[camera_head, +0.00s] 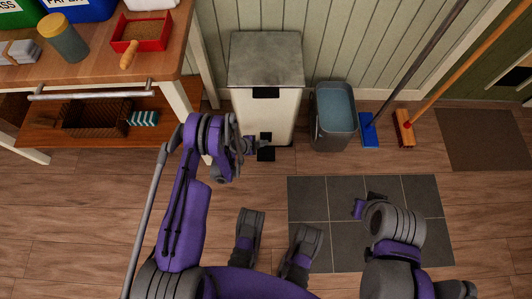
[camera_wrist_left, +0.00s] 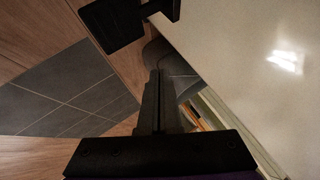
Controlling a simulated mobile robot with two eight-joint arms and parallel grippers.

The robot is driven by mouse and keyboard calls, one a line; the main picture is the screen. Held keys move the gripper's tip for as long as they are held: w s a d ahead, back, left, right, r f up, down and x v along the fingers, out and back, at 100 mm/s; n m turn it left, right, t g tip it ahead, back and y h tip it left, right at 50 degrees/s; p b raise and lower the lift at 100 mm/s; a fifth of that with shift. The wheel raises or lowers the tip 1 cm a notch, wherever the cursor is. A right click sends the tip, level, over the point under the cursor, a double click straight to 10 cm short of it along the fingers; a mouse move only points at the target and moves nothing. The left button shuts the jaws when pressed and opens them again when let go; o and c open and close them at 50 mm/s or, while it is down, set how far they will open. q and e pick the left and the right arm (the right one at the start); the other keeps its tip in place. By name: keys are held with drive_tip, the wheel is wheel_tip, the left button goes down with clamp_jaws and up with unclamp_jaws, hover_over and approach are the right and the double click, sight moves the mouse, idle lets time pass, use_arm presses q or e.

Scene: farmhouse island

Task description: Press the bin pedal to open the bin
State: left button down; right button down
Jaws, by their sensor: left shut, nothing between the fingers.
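The bin (camera_head: 265,118) is a cream box with a grey lid (camera_head: 266,60), which lies shut. Its black pedal (camera_head: 266,154) sticks out low at the front. My left gripper (camera_head: 256,145) is shut and empty, close in front of the bin and beside the pedal in the head view. In the left wrist view, the shut fingers (camera_wrist_left: 157,75) run alongside the bin's pale front (camera_wrist_left: 245,70). The pedal (camera_wrist_left: 113,24) shows up and to the left of the fingertips, with a gap in the picture. My right arm is at lower right; its fingers cannot be made out.
A grey bucket (camera_head: 334,133) stands right of the bin, with a blue broom (camera_head: 369,130) and an orange-handled broom (camera_head: 404,128) beyond it. A wooden table (camera_head: 165,55) with a lower shelf is at left. Dark floor tiles (camera_head: 310,205) are clear in front.

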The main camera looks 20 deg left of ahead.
use_arm(q)
drive_tip(key=b, duration=0.4)
hover_over(264, 154)
wheel_tip(264, 154, down, 7)
drive_tip(key=shift+a+r, duration=0.1)
drive_tip(key=shift+f+b, duration=0.35)
drive_tip(key=shift+f, duration=0.4)
idle(1.1)
drive_tip(key=shift+f+b, duration=0.4)
drive_tip(key=shift+b, duration=0.1)
drive_tip(key=shift+r, duration=0.1)
drive_tip(key=shift+r, duration=0.35)
idle(0.3)
